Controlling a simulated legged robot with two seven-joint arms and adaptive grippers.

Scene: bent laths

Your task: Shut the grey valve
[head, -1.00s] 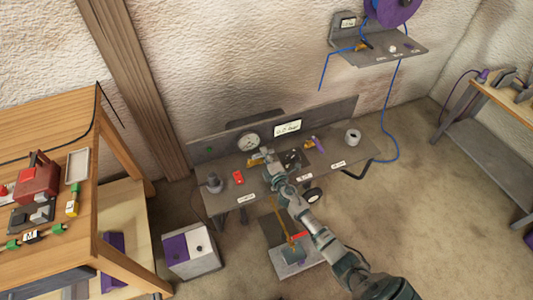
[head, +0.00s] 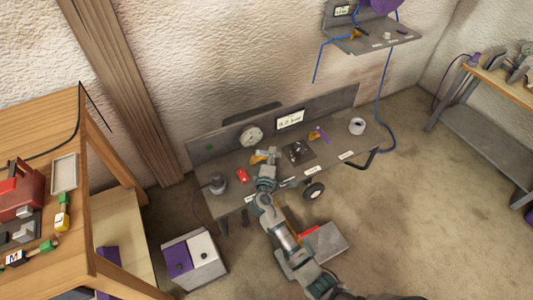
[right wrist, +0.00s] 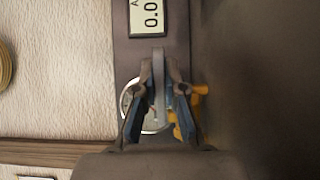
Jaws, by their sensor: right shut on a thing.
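The grey valve's bar-like grey handle (right wrist: 160,58) stands between the two fingers of my right gripper (right wrist: 160,85) in the right wrist view. The gripper is shut on it. In the head view my right gripper (head: 267,166) reaches over the grey bench panel, and the grey handle (head: 268,152) shows just past it. A yellow-orange part (head: 257,158) sits close beside it and also shows behind the right finger in the wrist view. The valve's body is mostly hidden by the gripper. My left gripper is not in view.
A round gauge (head: 252,136) and a display (head: 290,120) are on the back panel. A red block (head: 242,175), a grey knob (head: 217,183), a purple-handled piece (head: 319,134) and a white roll (head: 357,126) are on the bench. A wooden bench (head: 30,140) stands left.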

